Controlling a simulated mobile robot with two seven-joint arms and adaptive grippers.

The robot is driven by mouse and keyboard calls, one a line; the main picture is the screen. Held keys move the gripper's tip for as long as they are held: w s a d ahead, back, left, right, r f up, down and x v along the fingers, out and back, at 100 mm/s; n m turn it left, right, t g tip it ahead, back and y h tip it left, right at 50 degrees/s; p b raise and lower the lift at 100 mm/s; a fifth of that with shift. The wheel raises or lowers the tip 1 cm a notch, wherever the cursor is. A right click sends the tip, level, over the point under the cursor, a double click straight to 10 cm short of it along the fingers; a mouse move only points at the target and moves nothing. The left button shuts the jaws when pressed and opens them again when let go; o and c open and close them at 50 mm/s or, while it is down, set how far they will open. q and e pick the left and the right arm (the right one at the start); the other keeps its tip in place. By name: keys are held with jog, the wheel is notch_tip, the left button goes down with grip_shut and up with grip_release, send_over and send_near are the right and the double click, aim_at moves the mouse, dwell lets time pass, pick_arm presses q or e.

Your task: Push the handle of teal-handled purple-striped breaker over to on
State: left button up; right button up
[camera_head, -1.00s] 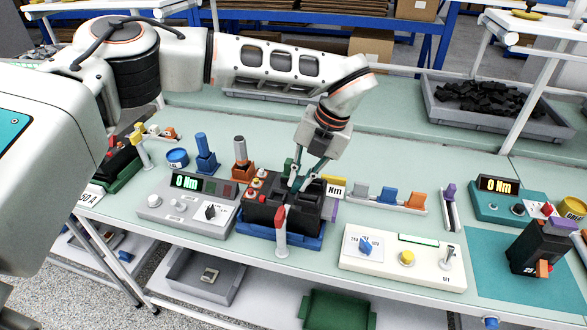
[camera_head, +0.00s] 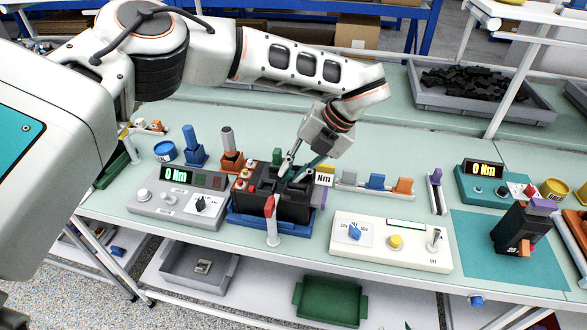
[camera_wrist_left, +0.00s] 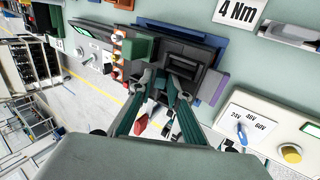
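A black breaker with a purple strip along its right side (camera_head: 322,194) sits in a blue cradle (camera_head: 236,218) on the bench. The breaker (camera_wrist_left: 200,52) also shows in the left wrist view, with the purple edge at its right. My left gripper (camera_head: 298,172) reaches down onto its top from the upper right. In the left wrist view my left gripper (camera_wrist_left: 163,78) has its two dark teal fingers apart, with their tips at the breaker's dark recess. The teal handle is not clearly distinguishable near the fingers. My right gripper is out of view.
A red-topped white post (camera_head: 271,220) stands in front of the cradle. A grey meter box (camera_head: 175,200) is at left, a cream panel with knobs (camera_head: 385,250) at right. Another breaker with an orange lever (camera_head: 520,232) stands on the teal mat (camera_head: 475,250) farther right.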

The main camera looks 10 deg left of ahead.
pick_arm(q)
jog(key=shift+r, duration=0.1)
jog(key=v, duration=0.7)
jog(key=shift+d, duration=0.1)
dwell(0.9)
